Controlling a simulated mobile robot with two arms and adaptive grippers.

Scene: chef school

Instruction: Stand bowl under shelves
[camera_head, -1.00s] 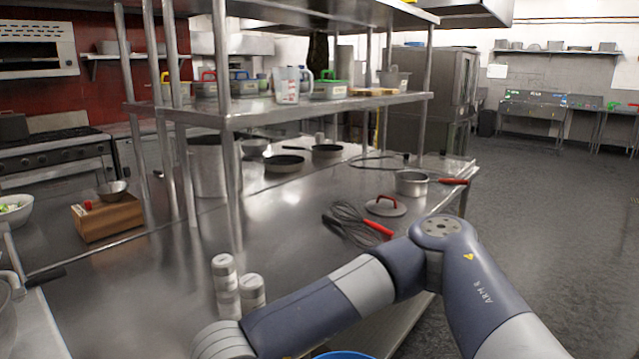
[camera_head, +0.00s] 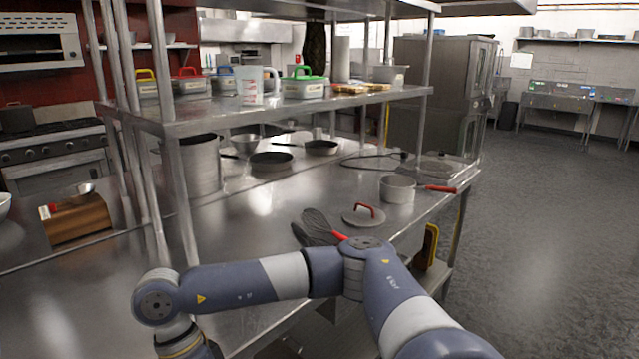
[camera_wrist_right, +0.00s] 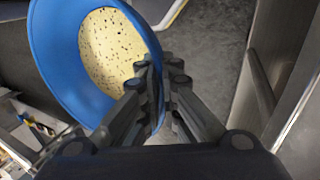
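A blue bowl (camera_wrist_right: 58,58) with a cream, speckled inside shows in the right wrist view, tilted. My right gripper (camera_wrist_right: 160,75) is shut on its rim, one finger on each side. In the head view my right arm reaches across the front of the table, but its gripper and the bowl are out of the picture. The metal shelves (camera_head: 200,121) stand on posts over the steel table (camera_head: 262,232). My left gripper is not in view.
Under the shelves stand a tall pot (camera_head: 192,165), a metal bowl (camera_head: 245,143) and pans (camera_head: 271,161). A wooden box (camera_head: 77,220) is at left. The front-middle tabletop is bare.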

